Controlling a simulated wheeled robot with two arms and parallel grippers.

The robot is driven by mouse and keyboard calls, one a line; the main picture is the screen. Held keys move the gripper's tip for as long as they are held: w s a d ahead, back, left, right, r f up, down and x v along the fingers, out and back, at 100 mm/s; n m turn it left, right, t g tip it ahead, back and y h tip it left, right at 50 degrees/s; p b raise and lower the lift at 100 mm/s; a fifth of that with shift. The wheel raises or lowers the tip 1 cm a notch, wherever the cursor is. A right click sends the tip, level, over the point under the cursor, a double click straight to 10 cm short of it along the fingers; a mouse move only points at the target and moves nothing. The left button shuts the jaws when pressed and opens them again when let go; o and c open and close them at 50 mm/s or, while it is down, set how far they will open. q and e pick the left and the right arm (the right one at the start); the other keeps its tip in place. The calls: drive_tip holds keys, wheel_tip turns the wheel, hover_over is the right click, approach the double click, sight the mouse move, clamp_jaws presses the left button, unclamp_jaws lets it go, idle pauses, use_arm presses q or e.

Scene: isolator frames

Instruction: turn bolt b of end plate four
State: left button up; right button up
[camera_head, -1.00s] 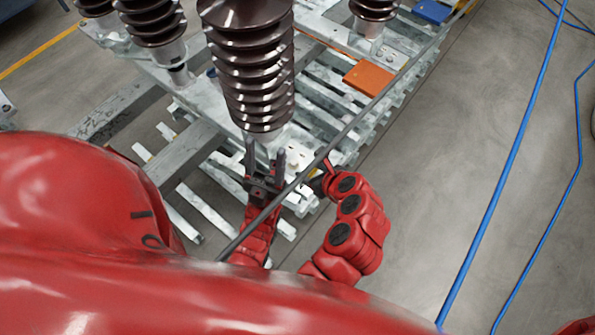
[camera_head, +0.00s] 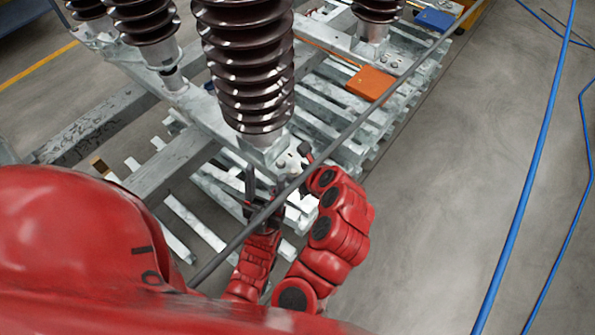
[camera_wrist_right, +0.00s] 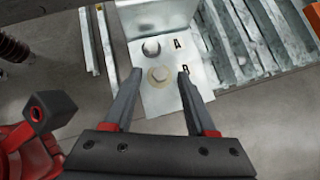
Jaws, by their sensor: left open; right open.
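In the right wrist view, the end plate (camera_wrist_right: 165,98) is pale metal with black marks A and B. Bolt b (camera_wrist_right: 160,75), with a round tan washer, is beside the B. Another bolt (camera_wrist_right: 151,48) is beside the A. My right gripper (camera_wrist_right: 159,74) is open, its fingertips on either side of bolt b with gaps showing. I cannot tell their height over the plate. In the head view, my left gripper (camera_head: 263,186) is open and empty below the big brown insulator (camera_head: 247,70), partly behind a dark bar. The right fingertips are hidden there.
The dark bar (camera_head: 300,181) runs diagonally in front of both arms. White slats (camera_head: 318,105) and an orange block (camera_head: 370,83) lie beyond the plate. Blue hoses (camera_head: 522,170) cross the open floor at right. More insulators (camera_head: 140,20) stand at upper left.

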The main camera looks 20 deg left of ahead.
drive_tip(key=shift+c, duration=0.2)
clamp_jaws()
idle(0.3)
